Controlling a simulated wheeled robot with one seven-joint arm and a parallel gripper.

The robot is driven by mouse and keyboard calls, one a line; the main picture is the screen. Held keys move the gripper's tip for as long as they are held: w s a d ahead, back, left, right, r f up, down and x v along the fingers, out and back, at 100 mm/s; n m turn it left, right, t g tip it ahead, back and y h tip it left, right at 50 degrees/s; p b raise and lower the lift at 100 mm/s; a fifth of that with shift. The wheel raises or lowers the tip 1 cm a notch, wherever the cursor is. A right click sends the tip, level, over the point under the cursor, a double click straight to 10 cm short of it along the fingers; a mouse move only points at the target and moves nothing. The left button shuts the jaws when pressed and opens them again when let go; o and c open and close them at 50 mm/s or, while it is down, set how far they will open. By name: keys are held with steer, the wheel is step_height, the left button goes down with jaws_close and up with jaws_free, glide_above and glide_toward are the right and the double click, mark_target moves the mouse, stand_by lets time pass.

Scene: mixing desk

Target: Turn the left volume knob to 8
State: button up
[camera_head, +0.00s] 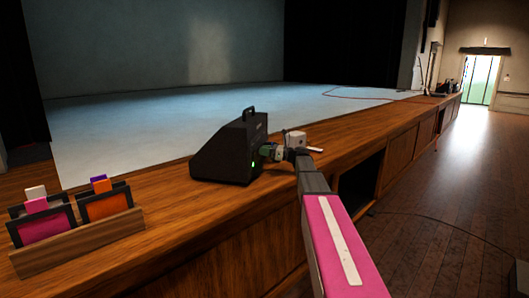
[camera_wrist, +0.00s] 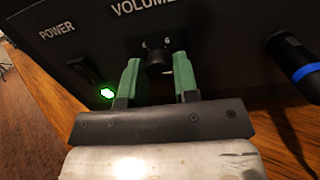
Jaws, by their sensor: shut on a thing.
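A black box (camera_head: 225,155) with a top handle stands on the wooden stage edge. In the wrist view its dark front panel (camera_wrist: 90,60) carries the words "POWER" and "VOLUME". A round black knob (camera_wrist: 158,62) sits below the word "VOLUME", with small marks that look like 4 and 6 just above it. The knob's pointer setting is not clear. My gripper (camera_wrist: 157,65) has a green finger on each side of the knob and is shut on it. In the head view my gripper (camera_head: 268,152) is at the box's right face, and the knob is hidden.
A lit green power light (camera_wrist: 107,93) is left of my fingers. A black plug with a blue ring (camera_wrist: 300,66) sticks out to the right. A wooden rack (camera_head: 80,243) with dark-framed colored cards is at the front left.

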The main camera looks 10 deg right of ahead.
steer(key=o, duration=0.9)
steer(key=v, duration=1.1)
steer(key=shift+s, duration=0.1)
